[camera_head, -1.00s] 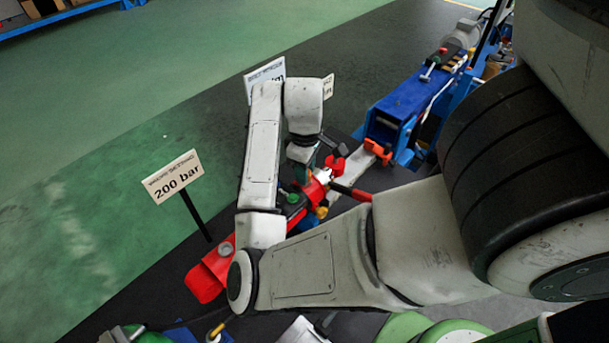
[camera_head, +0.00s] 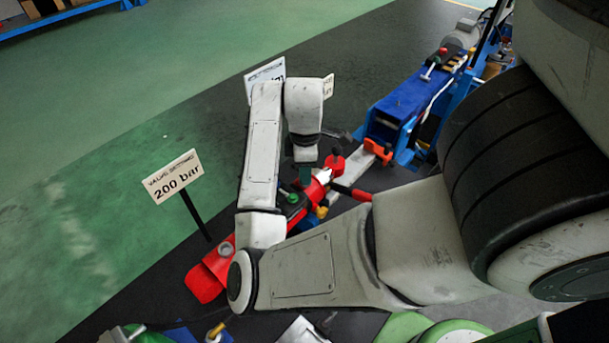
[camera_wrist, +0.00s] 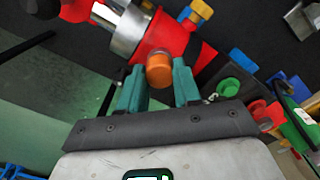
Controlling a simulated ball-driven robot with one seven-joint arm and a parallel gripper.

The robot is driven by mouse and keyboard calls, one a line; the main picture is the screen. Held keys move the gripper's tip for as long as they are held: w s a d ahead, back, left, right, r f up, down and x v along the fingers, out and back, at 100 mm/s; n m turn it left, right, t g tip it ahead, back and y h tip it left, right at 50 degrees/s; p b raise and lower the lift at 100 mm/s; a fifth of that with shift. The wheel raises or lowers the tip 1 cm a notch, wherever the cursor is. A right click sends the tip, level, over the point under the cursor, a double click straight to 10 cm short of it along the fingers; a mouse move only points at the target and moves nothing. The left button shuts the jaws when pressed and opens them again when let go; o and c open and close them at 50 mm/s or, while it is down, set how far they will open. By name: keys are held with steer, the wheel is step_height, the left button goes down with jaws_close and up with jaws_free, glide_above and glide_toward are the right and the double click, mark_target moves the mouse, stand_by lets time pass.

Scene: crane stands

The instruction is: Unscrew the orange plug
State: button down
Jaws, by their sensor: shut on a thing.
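The orange plug (camera_wrist: 159,70) shows in the wrist view as a short round orange piece at the side of a red body with a silver collar (camera_wrist: 128,38). My gripper (camera_wrist: 159,82) has its two green fingers on either side of the plug and is shut on it. The plug still sits against the red body; how far its thread is turned I cannot tell. In the head view, my arm hides the plug, and only a little of my gripper shows above the red valve stand (camera_head: 210,275).
A green knob (camera_wrist: 228,88) and blue and yellow fittings (camera_wrist: 196,14) are close to my fingers. A "200 bar" sign (camera_head: 172,177) stands left of my arm. A blue machine (camera_head: 405,100) stands to the right. The green floor at left is clear.

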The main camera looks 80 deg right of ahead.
steer(key=n, duration=0.5)
stand_by(0.3)
steer(key=n, duration=0.5)
steer(key=shift+r, duration=0.1)
steer(key=c, duration=0.7)
jaws_free()
steer(key=shift+c, duration=0.8)
